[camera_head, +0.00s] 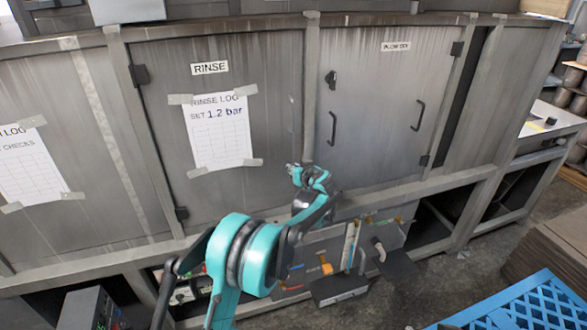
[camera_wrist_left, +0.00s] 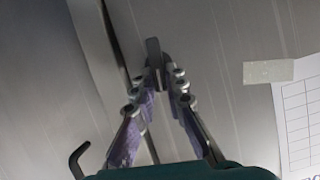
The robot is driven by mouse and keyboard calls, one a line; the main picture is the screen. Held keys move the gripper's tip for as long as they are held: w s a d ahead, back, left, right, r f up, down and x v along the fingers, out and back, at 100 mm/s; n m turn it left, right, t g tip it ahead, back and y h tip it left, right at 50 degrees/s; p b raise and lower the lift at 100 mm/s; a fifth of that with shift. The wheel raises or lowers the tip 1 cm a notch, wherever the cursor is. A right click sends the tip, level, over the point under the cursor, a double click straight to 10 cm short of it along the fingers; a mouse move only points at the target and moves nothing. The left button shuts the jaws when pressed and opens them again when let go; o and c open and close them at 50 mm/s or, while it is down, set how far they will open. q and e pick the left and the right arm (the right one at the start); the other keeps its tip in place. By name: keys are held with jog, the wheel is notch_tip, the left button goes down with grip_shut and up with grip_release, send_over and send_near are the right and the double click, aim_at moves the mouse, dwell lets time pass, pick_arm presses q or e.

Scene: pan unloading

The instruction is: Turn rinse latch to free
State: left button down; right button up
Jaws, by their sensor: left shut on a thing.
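The rinse door (camera_head: 250,65) is a grey metal panel with a RINSE label (camera_head: 209,68) and a taped RINSE LOG sheet (camera_head: 219,133). My left gripper (camera_head: 294,168) is at this door's lower right edge, near the seam with the neighbouring door. In the left wrist view my left gripper (camera_wrist_left: 161,75) has its fingertips closed on a small dark grey latch (camera_wrist_left: 153,48), whose end stands out beyond the tips. In the head view the gripper hides the latch. I cannot tell the latch's exact angle. My right gripper is not in view.
The neighbouring door (camera_head: 380,110) has a black latch (camera_head: 331,79) and black handles (camera_head: 333,128). A dark hook-shaped handle (camera_wrist_left: 78,157) also shows in the left wrist view. A tool board with grey boxes (camera_head: 340,288) stands below my forearm. A blue crate (camera_head: 530,305) is at lower right.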

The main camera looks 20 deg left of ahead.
pick_arm(q)
jog(key=shift+w+d+f+m+g+y+b, duration=0.15)
jog(key=shift+w+d+f+m+y+b, duration=0.15)
jog(key=shift+m+y, duration=1.3)
jog(key=shift+w+d+f+m+g+y+b, duration=0.1)
jog(key=shift+d+f+m+y+b, duration=0.3)
jog(key=shift+m, duration=2.15)
jog(key=shift+w+d+f+m+g+y+b, duration=0.15)
jog(key=shift+f+m+y, duration=0.25)
jog(key=shift+m+y, duration=1.3)
jog(key=shift+m+h, duration=0.3)
jog(key=shift+m, duration=0.25)
jog(key=c, duration=1.6)
grip_release()
jog(key=shift+o, duration=0.2)
jog(key=shift+a, duration=0.1)
jog(key=v, duration=1.2)
